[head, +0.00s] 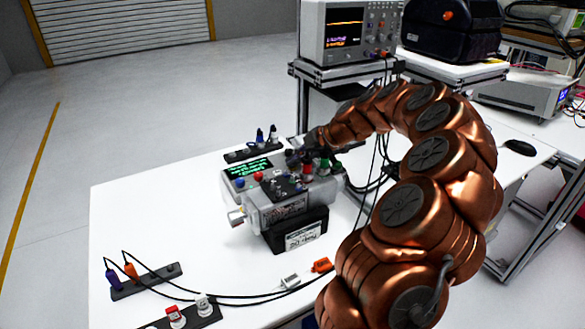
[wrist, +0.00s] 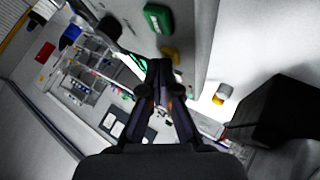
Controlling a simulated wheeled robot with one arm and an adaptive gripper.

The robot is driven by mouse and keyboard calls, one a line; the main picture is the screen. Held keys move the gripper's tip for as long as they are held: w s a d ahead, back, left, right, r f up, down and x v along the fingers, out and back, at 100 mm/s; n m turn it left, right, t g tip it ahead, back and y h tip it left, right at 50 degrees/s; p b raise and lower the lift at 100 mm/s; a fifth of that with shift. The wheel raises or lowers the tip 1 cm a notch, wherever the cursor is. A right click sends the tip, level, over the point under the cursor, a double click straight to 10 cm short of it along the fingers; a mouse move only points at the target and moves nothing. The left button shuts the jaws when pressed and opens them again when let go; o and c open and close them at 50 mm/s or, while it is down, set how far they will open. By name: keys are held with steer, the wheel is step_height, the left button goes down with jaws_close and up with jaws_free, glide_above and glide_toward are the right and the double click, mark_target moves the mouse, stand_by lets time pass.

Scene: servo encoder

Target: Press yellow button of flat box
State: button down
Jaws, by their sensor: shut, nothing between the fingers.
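The flat box (head: 236,171) with a lit green-text screen stands on the white table in the head view, behind the grey motor unit. A blue and a red button show on it. No yellow button can be made out there. My gripper (head: 300,157) is above the far right side of this cluster. In the wrist view my gripper (wrist: 160,68) is shut and empty. Its tips are just below a small yellow button (wrist: 170,56) on a grey face, beside a larger green button (wrist: 158,18). I cannot tell whether the tips touch the yellow button.
The grey motor unit (head: 285,207) and a black labelled block (head: 299,237) stand close in front of the box. A dark strip with plugs (head: 254,152) lies behind. Cables and strips (head: 146,281) lie at the front left. The table's left part is clear.

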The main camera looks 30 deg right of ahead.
mark_target(295, 168)
steer(key=shift+r+b, duration=0.35)
steer(key=shift+r, duration=0.3)
steer(key=shift+r+b, duration=0.4)
steer(key=shift+r, duration=2.15)
